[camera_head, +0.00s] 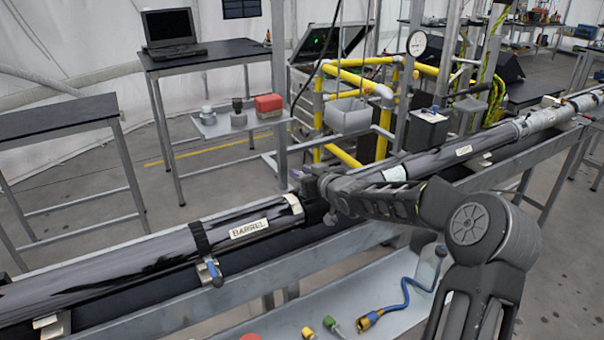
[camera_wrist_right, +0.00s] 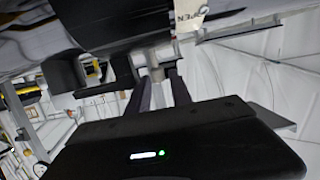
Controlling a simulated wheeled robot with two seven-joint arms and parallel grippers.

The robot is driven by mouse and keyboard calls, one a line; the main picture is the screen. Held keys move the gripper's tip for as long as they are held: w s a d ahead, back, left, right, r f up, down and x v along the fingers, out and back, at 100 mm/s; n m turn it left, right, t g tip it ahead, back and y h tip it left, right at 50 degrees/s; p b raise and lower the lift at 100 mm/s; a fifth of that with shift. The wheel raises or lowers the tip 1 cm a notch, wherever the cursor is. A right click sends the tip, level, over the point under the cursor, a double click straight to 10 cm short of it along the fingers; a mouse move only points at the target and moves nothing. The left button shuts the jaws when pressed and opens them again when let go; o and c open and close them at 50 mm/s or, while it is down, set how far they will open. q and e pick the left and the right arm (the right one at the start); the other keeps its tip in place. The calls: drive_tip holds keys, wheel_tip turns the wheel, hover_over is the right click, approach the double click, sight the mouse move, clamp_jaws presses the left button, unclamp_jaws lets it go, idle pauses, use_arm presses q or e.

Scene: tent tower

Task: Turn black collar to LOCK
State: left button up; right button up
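The black collar (camera_head: 314,208) sits around the long dark tube at the right end of the section labelled BARREL (camera_head: 248,229). My right gripper (camera_head: 318,186) is at the collar, reaching in from the right; my wrist partly hides it. In the right wrist view the collar (camera_wrist_right: 115,30) fills the top as a dark curved band. A pale OPEN label (camera_wrist_right: 190,20) shows beside it, upside down. A short grey peg (camera_wrist_right: 154,68) sticks out from the collar, and my right gripper's two fingers (camera_wrist_right: 160,90) stand close on either side of it. My left gripper is out of view.
A tray (camera_head: 290,318) below holds small fittings and a blue hose (camera_head: 408,292). Yellow pipework (camera_head: 365,85) with a gauge (camera_head: 417,43) and a grey bin (camera_head: 347,116) stand behind the tube. A laptop table (camera_head: 200,55) is farther back.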

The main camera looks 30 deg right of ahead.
drive_tip(key=shift+s, duration=0.1)
drive_tip(key=v, duration=0.7)
drive_tip(key=shift+s, duration=0.25)
